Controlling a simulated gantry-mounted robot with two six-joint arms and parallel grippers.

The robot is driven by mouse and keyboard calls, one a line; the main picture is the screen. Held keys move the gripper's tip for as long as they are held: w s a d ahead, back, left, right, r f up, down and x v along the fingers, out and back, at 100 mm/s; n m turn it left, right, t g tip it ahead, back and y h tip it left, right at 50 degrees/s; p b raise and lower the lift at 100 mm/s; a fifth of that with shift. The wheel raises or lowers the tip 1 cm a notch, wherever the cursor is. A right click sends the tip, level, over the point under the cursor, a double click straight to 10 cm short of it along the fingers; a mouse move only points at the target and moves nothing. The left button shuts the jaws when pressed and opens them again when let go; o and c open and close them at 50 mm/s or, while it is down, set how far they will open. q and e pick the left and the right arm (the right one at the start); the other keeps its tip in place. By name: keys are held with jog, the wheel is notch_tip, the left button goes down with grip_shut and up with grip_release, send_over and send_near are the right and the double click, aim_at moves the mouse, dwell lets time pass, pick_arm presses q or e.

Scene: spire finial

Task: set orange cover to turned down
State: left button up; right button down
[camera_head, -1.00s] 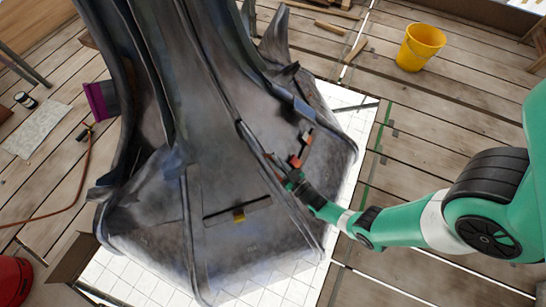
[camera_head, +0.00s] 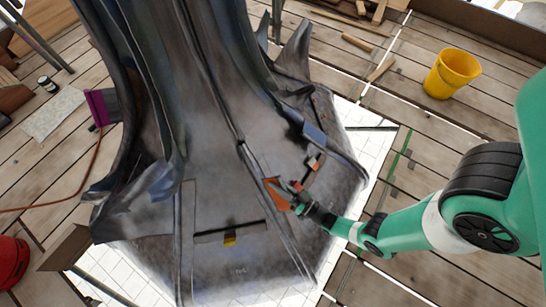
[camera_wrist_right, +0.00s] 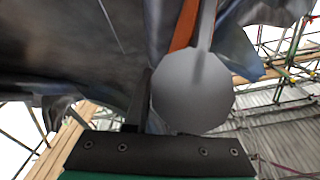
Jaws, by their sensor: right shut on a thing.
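The orange cover (camera_head: 277,195) is a small flat panel on the sloping grey face of the spire base (camera_head: 230,265), right of its middle in the head view. My right gripper (camera_head: 296,190) reaches in from the right and is shut at the cover's right edge. In the right wrist view, an orange strip of the cover (camera_wrist_right: 185,25) shows at the top, beside a grey many-sided disc (camera_wrist_right: 192,92) on a stem. A dark finger (camera_wrist_right: 137,100) stands left of the disc. The exact grip is partly hidden. My left gripper is not in view.
A smaller orange-red part (camera_head: 315,163) sits just above right of the cover. A dark slot with a yellow piece (camera_head: 229,239) lies below left. Raised ribs run down the base. A yellow bucket (camera_head: 452,73) stands on the planks at the upper right.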

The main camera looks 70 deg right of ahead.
jog(key=shift+s+d+f, duration=0.1)
jog(key=shift+d+f, duration=0.25)
jog(key=shift+d, duration=0.05)
jog(key=shift+m, duration=0.3)
jog(key=shift+a+r+t+y, duration=0.1)
jog(key=shift+t+y, duration=0.2)
jog(key=shift+y, duration=0.2)
jog(key=c, duration=1.1)
grip_release()
jog(key=o, duration=0.3)
jog(key=shift+d+r, duration=0.1)
jog(key=shift+d, duration=0.2)
jog(key=shift+o, duration=0.2)
jog(key=shift+a, duration=0.15)
jog(key=shift+r, duration=0.1)
